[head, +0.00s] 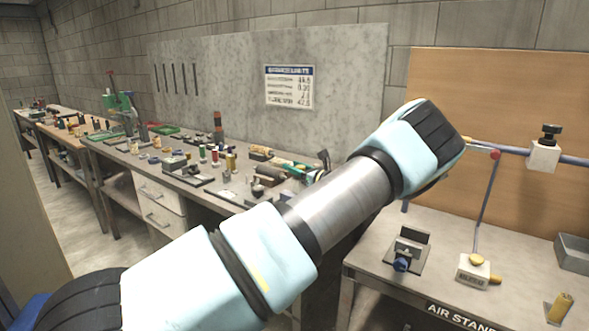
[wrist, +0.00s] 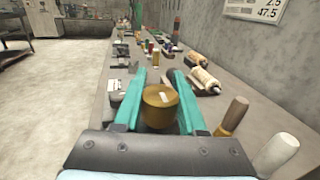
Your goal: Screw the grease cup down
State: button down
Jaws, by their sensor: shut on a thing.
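A round brass-coloured cup (wrist: 160,108), which looks like the grease cup, sits between the two teal fingers of my gripper (wrist: 160,82) in the wrist view. The fingers are close on either side of it and shut on it. A small pale mark shows on its top. What lies under the cup, and any thread, is hidden by the cup and the gripper body.
A long workbench (wrist: 187,112) with several small parts and tools runs away from the gripper. In the head view the air stand table (head: 390,290) holds a black clamp (head: 408,250) and a white block (head: 472,272).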

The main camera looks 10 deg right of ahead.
jog(key=b, duration=0.3)
jog(key=shift+f+h+b, duration=0.3)
jog(key=shift+f+b, duration=0.05)
jog(key=shift+f, duration=0.05)
jog(key=b, duration=0.5)
jog(key=shift+d+f+m+t+b, duration=0.1)
jog(key=shift+f+m+t+b, duration=0.05)
jog(key=shift+m+t+b, duration=0.2)
jog(key=m+h+b, duration=0.1)
jog(key=h+b, duration=0.1)
jog(key=b, duration=0.6)
jog(key=m+t+h+b, duration=0.1)
jog(key=b, duration=0.7)
jog(key=shift+w+d+h, duration=0.1)
jog(key=shift+d+h, duration=0.1)
jog(key=shift+h, duration=0.2)
jog(key=h+b, duration=0.1)
jog(key=b, duration=0.2)
jog(key=m+h+b, duration=0.1)
jog(key=b, duration=0.2)
jog(key=m+b, duration=0.1)
jog(key=b, duration=0.3)
jog(key=shift+d+r+t+h, duration=0.2)
jog(key=shift+r+t+h, duration=0.05)
jog(key=shift+h, duration=0.15)
jog(key=m+h+b, duration=0.1)
jog(key=h+b, duration=0.1)
jog(key=b, duration=0.4)
jog(key=shift+d+m, duration=0.2)
jog(key=shift+m, duration=0.15)
